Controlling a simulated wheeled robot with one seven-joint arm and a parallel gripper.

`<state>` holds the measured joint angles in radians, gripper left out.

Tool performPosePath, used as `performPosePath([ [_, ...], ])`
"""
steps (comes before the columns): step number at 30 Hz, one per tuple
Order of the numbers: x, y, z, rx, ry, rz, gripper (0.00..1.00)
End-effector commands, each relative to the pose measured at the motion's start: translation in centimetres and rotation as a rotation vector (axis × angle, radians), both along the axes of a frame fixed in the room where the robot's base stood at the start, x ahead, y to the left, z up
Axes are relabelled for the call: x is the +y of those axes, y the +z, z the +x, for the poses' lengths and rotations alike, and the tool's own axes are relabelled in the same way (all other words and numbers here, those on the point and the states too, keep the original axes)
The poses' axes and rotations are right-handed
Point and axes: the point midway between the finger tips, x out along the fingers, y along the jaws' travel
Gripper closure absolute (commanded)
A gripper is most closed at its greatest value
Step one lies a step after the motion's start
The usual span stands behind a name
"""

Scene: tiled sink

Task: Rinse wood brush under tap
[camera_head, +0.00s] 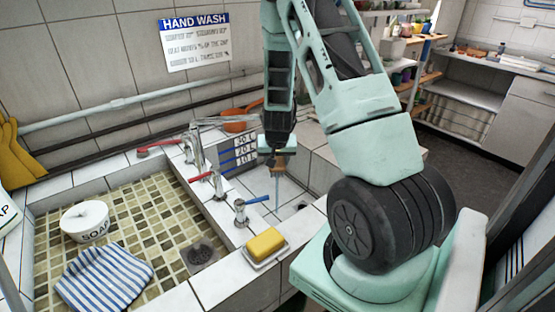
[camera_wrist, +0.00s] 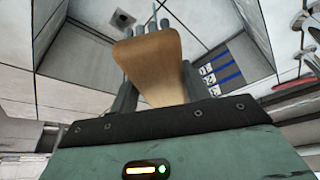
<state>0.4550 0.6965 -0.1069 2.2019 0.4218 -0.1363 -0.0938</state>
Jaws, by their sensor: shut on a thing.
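My gripper (camera_head: 277,150) hangs over the right-hand basin in the head view, pointing down. It is shut on the wood brush (camera_head: 280,164), whose small brown end shows below the jaws.
A yellow sponge (camera_head: 266,243) lies on a white dish at the basin's front. The left basin holds a soap pot (camera_head: 85,220) and striped cloth (camera_head: 103,278). A marked panel (camera_head: 238,152) is behind my gripper.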

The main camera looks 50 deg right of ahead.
Motion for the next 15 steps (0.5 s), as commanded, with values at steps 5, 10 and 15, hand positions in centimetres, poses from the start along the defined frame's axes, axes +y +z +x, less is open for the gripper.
performPosePath([
  [5,1.2,0.0,-0.7,-0.001,0.001,0.0,0.82],
  [10,2.4,0.0,-1.3,0.0,0.001,0.0,0.82],
  [15,3.5,0.0,-2.0,0.001,0.0,0.001,0.82],
])
